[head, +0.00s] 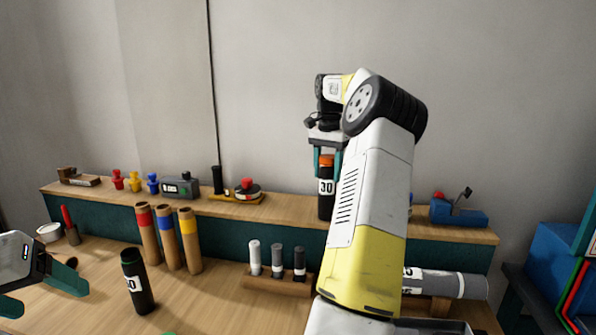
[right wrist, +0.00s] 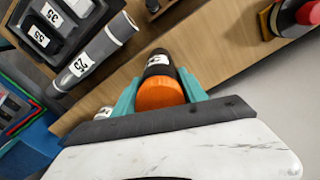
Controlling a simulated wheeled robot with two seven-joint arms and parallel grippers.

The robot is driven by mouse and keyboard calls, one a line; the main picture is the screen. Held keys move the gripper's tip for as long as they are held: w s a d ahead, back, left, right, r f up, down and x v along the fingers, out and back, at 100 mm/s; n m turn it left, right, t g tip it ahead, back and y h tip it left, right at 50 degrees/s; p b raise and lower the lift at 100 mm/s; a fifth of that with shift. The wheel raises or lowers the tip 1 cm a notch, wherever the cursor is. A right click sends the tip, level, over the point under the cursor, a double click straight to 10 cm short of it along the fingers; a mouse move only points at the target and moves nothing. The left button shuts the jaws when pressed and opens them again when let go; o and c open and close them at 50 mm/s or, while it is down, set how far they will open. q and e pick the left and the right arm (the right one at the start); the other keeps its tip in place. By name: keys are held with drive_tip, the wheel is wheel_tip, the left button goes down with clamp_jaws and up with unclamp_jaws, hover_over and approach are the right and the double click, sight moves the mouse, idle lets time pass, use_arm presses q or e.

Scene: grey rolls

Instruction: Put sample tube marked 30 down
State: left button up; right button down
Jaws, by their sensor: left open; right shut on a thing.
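The sample tube marked 30 (head: 326,200) is black with an orange cap and hangs upright in my right gripper (head: 326,165). The teal fingers are shut on its upper end. In the right wrist view the tube's orange cap (right wrist: 160,93) sits between the fingers (right wrist: 158,95). In the head view its lower end overlaps the raised wooden shelf (head: 285,210); I cannot tell whether it touches anything. My left gripper (head: 42,290) is open and empty at the lower left, over the bench.
A black tube with a white label (head: 138,282) stands on the bench (head: 215,295). Behind are three brown tubes (head: 170,240) and a wooden rack (head: 275,284) of small tubes. A grey tube (head: 455,284) lies at right. Several small items line the shelf.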

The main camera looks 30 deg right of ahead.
drive_tip(key=c, duration=0.6)
unclamp_jaws()
drive_tip(key=shift+f, duration=0.1)
wheel_tip(320, 180, up, 10)
drive_tip(key=shift+w+f, duration=0.1)
drive_tip(key=shift+f, duration=0.05)
drive_tip(key=shift+d+r, duration=0.15)
drive_tip(key=shift+r, duration=0.45)
drive_tip(key=shift+a+r, duration=0.3)
drive_tip(key=shift+r, duration=0.45)
